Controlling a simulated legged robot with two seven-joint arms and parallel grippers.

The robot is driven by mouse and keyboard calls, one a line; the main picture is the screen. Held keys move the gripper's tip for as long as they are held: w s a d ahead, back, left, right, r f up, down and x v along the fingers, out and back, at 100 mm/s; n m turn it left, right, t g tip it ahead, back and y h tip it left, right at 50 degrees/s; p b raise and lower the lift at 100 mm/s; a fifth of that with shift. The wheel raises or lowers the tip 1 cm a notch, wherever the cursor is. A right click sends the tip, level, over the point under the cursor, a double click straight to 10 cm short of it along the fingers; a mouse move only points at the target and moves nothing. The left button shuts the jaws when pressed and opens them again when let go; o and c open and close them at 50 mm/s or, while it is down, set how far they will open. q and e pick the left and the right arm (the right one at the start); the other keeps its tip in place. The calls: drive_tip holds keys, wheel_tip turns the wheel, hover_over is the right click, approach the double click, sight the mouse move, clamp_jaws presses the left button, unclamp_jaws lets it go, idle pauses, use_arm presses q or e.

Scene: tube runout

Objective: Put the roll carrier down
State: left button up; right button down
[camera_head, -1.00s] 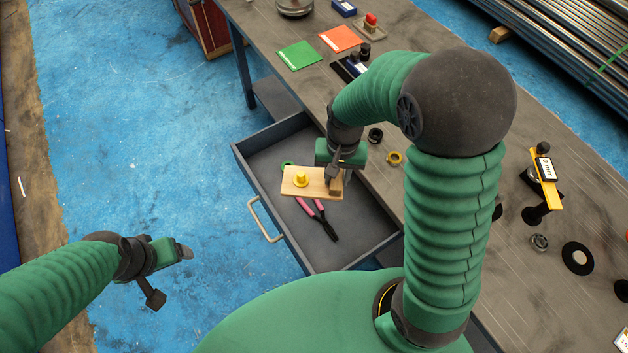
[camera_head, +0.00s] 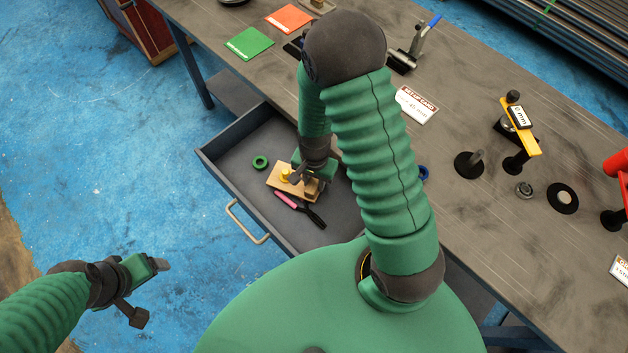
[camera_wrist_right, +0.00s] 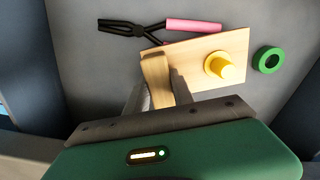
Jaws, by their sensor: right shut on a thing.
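The roll carrier (camera_head: 284,184) is a light wooden board with a yellow peg or roll on it and a wooden grip block at one end. It is down inside the open drawer, over or beside the pink-handled pliers; I cannot tell whether it rests on the drawer floor. In the right wrist view the carrier (camera_wrist_right: 204,54) lies ahead of the fingers. My right gripper (camera_head: 307,186) is shut on its block, and the fingers (camera_wrist_right: 156,88) show on both sides of it. My left gripper (camera_head: 162,266) is over the blue floor, apart from everything, its two fingers spread.
The open drawer (camera_head: 216,162) also holds a green ring (camera_head: 260,162) and the pliers (camera_head: 300,209). The workbench (camera_head: 450,110) beside it carries a green card (camera_head: 249,43), an orange card (camera_head: 289,18) and a yellow gauge stand (camera_head: 522,132). Drawer floor is free at the back left.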

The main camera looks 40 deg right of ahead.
drive_tip(key=shift+f, duration=0.1)
drive_tip(key=shift+f, duration=0.1)
drive_tip(key=c, duration=1.1)
unclamp_jaws()
drive_tip(key=shift+r, duration=0.25)
wheel_tip(320, 180, up, 12)
drive_tip(key=p, duration=0.2)
drive_tip(key=s+a+r+n+t, duration=0.1)
drive_tip(key=a+r+n, duration=0.1)
drive_tip(key=n, duration=0.2)
drive_tip(key=a+r+n, duration=0.2)
drive_tip(key=n, duration=0.2)
drive_tip(key=s+a+r+n+t, duration=0.1)
drive_tip(key=a+r+n, duration=0.1)
drive_tip(key=n, duration=0.2)
drive_tip(key=shift+s+a+t, duration=0.2)
drive_tip(key=shift+s+t, duration=0.1)
